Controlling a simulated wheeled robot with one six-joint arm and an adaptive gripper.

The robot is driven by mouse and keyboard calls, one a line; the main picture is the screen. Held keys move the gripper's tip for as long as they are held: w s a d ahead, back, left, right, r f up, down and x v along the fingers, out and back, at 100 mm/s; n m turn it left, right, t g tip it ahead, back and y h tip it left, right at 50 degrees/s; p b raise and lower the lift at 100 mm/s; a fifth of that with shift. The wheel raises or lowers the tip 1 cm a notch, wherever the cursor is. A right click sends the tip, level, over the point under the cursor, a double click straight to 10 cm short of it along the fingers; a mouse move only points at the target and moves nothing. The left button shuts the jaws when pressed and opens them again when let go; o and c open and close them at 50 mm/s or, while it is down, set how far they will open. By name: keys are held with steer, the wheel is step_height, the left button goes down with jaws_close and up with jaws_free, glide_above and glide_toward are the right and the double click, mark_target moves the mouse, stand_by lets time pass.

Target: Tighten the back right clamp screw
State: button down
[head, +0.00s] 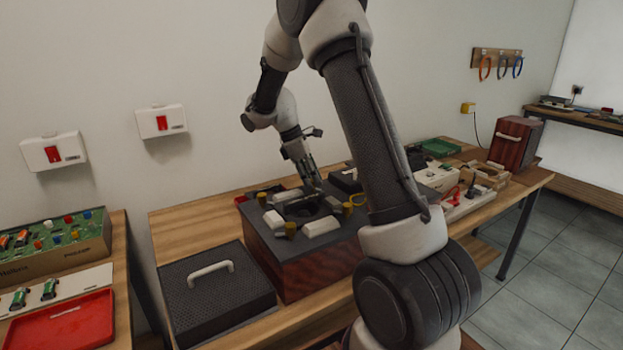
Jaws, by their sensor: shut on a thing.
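The clamp fixture is a reddish wooden block with a dark top (257,228), standing on the wooden table. White clamp bars (321,227) lie around a dark opening (305,207) in its top. Yellow clamp screws stand at the back left (262,198), front left (291,229) and front right (347,209). My gripper (315,186) points down at the back right corner of the top. It is shut on the back right clamp screw, which its fingers hide almost wholly. The screw's turn and depth cannot be seen.
A dark case with a white handle (211,269) lies left of the fixture. A black box (345,181) sits close behind it on the right. White and red parts (467,199) fill the table's right side. My upper arm crosses the view and hides some of the table.

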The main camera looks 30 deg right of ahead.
steer(key=m, duration=0.3)
steer(key=m+g+y, duration=0.1)
steer(key=m, duration=0.2)
steer(key=shift+w+d+g+y, duration=0.1)
steer(key=shift+w+g+y, duration=0.05)
steer(key=shift+g+y, duration=0.15)
steer(key=m+y, duration=0.1)
steer(key=m, duration=0.4)
steer(key=shift+d+m+g+y, duration=0.1)
steer(key=shift+m+g+y, duration=0.2)
steer(key=shift+y, duration=0.1)
steer(key=c, duration=1.5)
jaws_free()
steer(key=shift+r, duration=0.1)
steer(key=v, duration=1.2)
steer(key=shift+d, duration=0.15)
